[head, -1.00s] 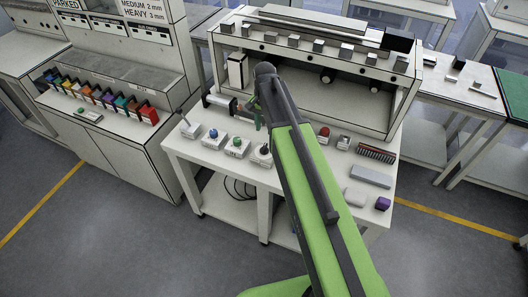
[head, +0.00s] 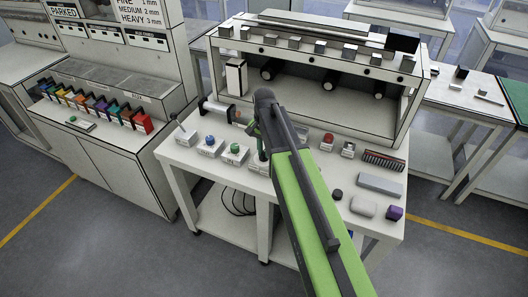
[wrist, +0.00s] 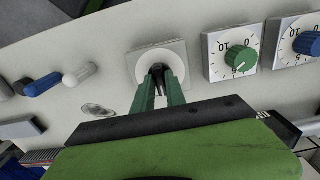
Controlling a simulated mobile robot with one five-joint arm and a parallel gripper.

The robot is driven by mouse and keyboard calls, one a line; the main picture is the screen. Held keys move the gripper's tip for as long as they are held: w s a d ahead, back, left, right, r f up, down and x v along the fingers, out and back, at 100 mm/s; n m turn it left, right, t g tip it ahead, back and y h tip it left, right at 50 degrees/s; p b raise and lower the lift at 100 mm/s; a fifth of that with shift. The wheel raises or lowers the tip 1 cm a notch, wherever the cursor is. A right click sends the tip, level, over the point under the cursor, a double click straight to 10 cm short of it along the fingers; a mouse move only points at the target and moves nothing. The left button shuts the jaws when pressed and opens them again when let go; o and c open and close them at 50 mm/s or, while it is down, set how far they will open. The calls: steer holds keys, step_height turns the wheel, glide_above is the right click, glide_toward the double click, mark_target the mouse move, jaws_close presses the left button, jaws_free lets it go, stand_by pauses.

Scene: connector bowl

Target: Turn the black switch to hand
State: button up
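The black switch (wrist: 157,69) sits on a round white plate (wrist: 146,56) on a square base in the wrist view, at the middle. My gripper (wrist: 159,80) points down at it, its two green fingers apart, one on each side of the switch. I cannot tell whether the fingers touch it. In the head view my gripper (head: 262,146) is low over the front of the bench, and my arm hides most of the switch and its base.
A green knob (wrist: 241,61) and a blue knob (wrist: 307,43) on dial plates stand to the right in the wrist view. In the head view, a red button (head: 328,138), a grey block (head: 379,184) and a purple block (head: 394,213) lie right of my arm on the bench.

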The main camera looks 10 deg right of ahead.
jaws_close()
steer(key=shift+n, duration=0.4)
steer(key=n, duration=0.3)
steer(key=shift+n, duration=2.5)
steer(key=o, duration=0.5)
jaws_free()
